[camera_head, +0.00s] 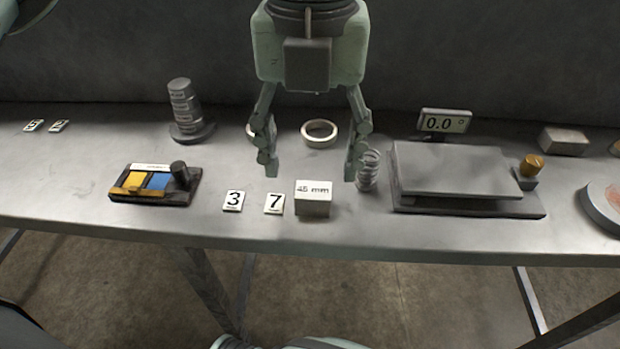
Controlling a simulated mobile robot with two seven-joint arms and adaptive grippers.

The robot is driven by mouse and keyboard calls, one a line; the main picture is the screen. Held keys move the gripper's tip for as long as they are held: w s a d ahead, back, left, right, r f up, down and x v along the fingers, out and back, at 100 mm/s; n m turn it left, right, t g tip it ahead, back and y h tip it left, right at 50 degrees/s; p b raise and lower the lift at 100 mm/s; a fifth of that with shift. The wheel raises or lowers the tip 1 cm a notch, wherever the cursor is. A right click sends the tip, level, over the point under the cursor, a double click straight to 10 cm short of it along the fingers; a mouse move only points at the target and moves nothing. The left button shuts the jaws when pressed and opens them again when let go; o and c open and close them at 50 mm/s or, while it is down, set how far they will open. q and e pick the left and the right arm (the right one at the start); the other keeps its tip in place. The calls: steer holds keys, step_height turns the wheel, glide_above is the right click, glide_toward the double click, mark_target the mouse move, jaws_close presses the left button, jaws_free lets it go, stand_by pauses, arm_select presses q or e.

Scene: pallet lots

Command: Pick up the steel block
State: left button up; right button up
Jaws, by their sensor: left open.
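A small grey block marked "45 mm" (313,205) sits on the metal table near its front edge. A plain grey block (563,141) lies at the back right; which of the two is the steel block I cannot tell for sure. My left gripper (310,172) hangs over the middle of the table, fingers pointing down, open and empty. Its fingertips show just above the marked block in the picture, one to each side, not touching it. The right gripper is not in view.
Cards "3" (233,201) and "7" (274,204) lie left of the marked block. A spring (368,170) stands by the right finger, beside a flat-topped device (460,170). A ring (319,132) lies behind. A stacked cylinder (181,105) and coloured-panel box (155,184) are left.

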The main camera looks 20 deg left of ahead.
mark_target(313, 189)
arm_select(q)
steer(key=f, duration=0.6)
steer(key=shift+w+f+p, duration=0.25)
steer(key=shift+w+p, duration=0.1)
steer(key=shift+w, duration=0.05)
arm_select(e)
steer(key=shift+s+f, duration=0.2)
steer(key=shift+f, duration=0.6)
arm_select(q)
jaws_close()
